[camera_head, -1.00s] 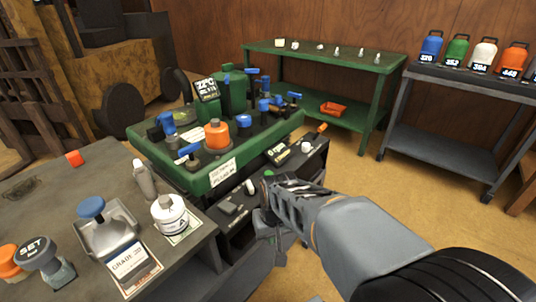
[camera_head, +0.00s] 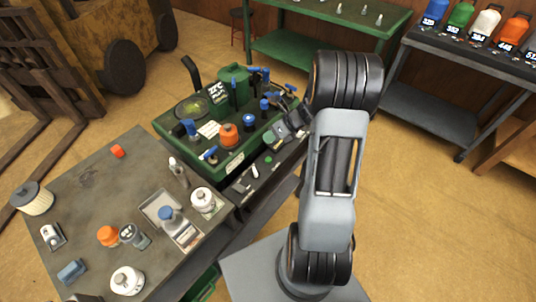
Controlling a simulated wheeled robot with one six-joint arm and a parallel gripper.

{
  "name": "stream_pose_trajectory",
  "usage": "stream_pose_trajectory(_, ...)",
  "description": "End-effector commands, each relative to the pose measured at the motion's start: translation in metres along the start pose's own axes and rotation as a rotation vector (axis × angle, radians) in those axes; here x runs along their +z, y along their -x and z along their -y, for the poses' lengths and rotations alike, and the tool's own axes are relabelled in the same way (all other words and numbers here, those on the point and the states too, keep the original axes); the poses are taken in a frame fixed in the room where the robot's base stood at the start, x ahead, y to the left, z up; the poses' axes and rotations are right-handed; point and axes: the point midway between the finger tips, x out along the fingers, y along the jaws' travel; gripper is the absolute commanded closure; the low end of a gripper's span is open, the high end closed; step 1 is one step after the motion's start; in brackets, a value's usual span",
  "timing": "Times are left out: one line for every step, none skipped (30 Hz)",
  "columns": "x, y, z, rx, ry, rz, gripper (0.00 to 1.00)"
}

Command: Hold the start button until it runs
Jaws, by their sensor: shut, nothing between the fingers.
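A small green button (camera_head: 268,160) sits on a dark panel along the front of the green machine (camera_head: 222,150); I take it as the start button. My gripper (camera_head: 280,138) is at the machine's right end, just above and right of the green button. It is seen from above and partly hidden by my own arm. It appears shut and empty, apart from the green button. Whether its tips touch the panel or machine cannot be told.
The machine carries an orange cap (camera_head: 229,136) and several blue-topped levers and knobs. A grey table (camera_head: 85,180) at left holds jars, a tray and an orange block. A green bench (camera_head: 300,50) and a dark cart (camera_head: 430,100) with bottles stand behind. Floor at right is clear.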

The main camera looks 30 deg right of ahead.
Motion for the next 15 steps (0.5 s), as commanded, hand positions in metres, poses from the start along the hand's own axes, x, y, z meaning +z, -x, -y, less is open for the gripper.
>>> stream_pose_trajectory(0.0018,-0.0002,0.0006,0.0,-0.042,0.009,1.0)
stream_pose_trajectory(0.0027,-0.0001,0.0007,0.0,-0.063,0.013,1.0)
stream_pose_trajectory(0.0033,0.0,0.0007,0.0,-0.085,0.016,1.0)
stream_pose_trajectory(0.0035,0.0,0.0006,0.0,-0.097,0.017,1.0)
stream_pose_trajectory(0.0037,0.0001,0.0005,0.0,-0.105,0.017,1.0)
stream_pose_trajectory(0.0038,0.0001,0.0004,0.001,-0.113,0.017,1.0)
stream_pose_trajectory(0.0038,0.0001,0.0003,0.001,-0.117,0.017,1.0)
stream_pose_trajectory(0.0038,0.0001,0.0003,0.001,-0.118,0.017,1.0)
stream_pose_trajectory(0.0038,0.0002,0.0002,0.001,-0.119,0.017,1.0)
stream_pose_trajectory(0.0038,0.0001,0.0002,0.001,-0.119,0.017,1.0)
stream_pose_trajectory(0.0038,0.0002,0.0001,0.001,-0.118,0.017,1.0)
stream_pose_trajectory(0.0038,0.0002,0.0001,0.001,-0.117,0.016,1.0)
stream_pose_trajectory(0.0038,0.0002,0.0,0.001,-0.117,0.016,1.0)
stream_pose_trajectory(0.0038,0.0002,0.0,0.001,-0.117,0.016,1.0)
stream_pose_trajectory(0.0037,0.0002,0.0,0.001,-0.116,0.016,1.0)
